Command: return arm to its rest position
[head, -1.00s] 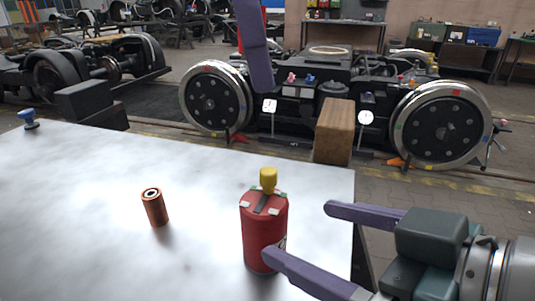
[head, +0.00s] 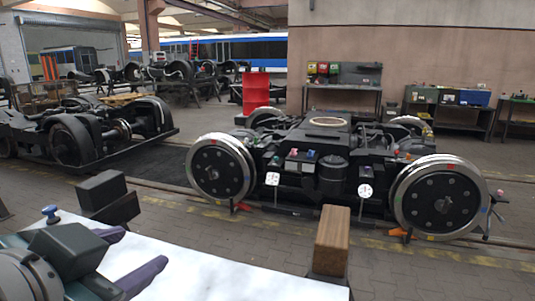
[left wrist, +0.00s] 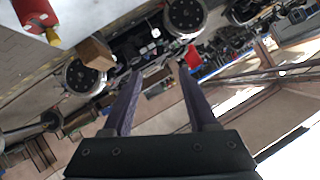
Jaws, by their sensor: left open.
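My left gripper (head: 143,246) is at the lower left of the head view, over the white table (head: 225,272), with its two purple fingers apart. In the left wrist view its fingers (left wrist: 158,70) are spread with nothing between them. My right gripper is not in view in the frames of now.
A red extinguisher (left wrist: 36,14) stands on the table in the left wrist view. A wooden block (head: 333,240) is beyond the table's edge. A bogie (head: 325,170) with large wheels stands behind it. A blue-knobbed item (head: 50,213) is at the left.

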